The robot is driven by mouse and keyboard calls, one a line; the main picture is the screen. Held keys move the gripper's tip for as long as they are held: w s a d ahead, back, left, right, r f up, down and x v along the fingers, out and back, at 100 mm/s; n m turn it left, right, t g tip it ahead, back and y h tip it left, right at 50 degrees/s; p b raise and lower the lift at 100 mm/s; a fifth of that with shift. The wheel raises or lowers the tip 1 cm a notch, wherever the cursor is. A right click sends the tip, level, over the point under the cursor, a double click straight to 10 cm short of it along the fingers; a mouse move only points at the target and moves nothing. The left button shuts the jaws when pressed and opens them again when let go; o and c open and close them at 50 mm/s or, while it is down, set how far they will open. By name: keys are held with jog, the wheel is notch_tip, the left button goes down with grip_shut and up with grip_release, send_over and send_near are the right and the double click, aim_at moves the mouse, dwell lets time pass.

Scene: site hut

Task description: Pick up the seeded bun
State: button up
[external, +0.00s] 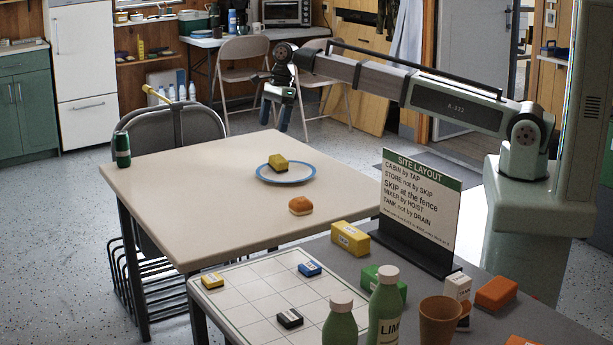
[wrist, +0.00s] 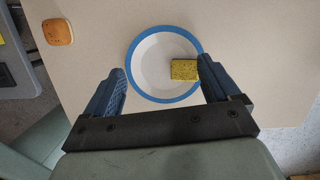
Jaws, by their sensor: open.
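The bun (external: 301,205), round with a browned top, sits on the beige table near its front right edge. In the wrist view the bun (wrist: 58,32) is at the upper left, clear of the fingers; seeds on it are too small to make out. A white plate with a blue rim (external: 262,175) lies farther back, with a yellow and dark sponge (external: 278,163) on it. My gripper (external: 283,112) is open and empty above the table's far side. In the wrist view my gripper (wrist: 161,82) spans the plate (wrist: 150,62), and the sponge (wrist: 184,70) shows beside its right finger.
A grey table in front holds a gridded board (external: 262,300) with small blocks, a site layout sign (external: 420,205), green bottles (external: 385,305) and an orange cup (external: 440,320). A green can (external: 122,150) stands at the beige table's left corner.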

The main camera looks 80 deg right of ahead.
jog(key=s+a+n, duration=0.1)
jog(key=a+n, duration=0.1)
jog(key=a, duration=1)
jog(key=n+g+h, duration=0.2)
jog(key=n, duration=1.2)
send_over(301, 198)
jog(key=f, duration=0.2)
jog(key=shift+a+f, duration=0.15)
jog(key=shift+f, duration=1.9)
jog(key=shift+a+f, duration=0.1)
jog(key=shift+f, duration=1.95)
jog(key=shift+d+f, duration=0.15)
jog(key=shift+f, duration=2.45)
jog(key=shift+c, duration=0.3)
jog(key=c, duration=1.1)
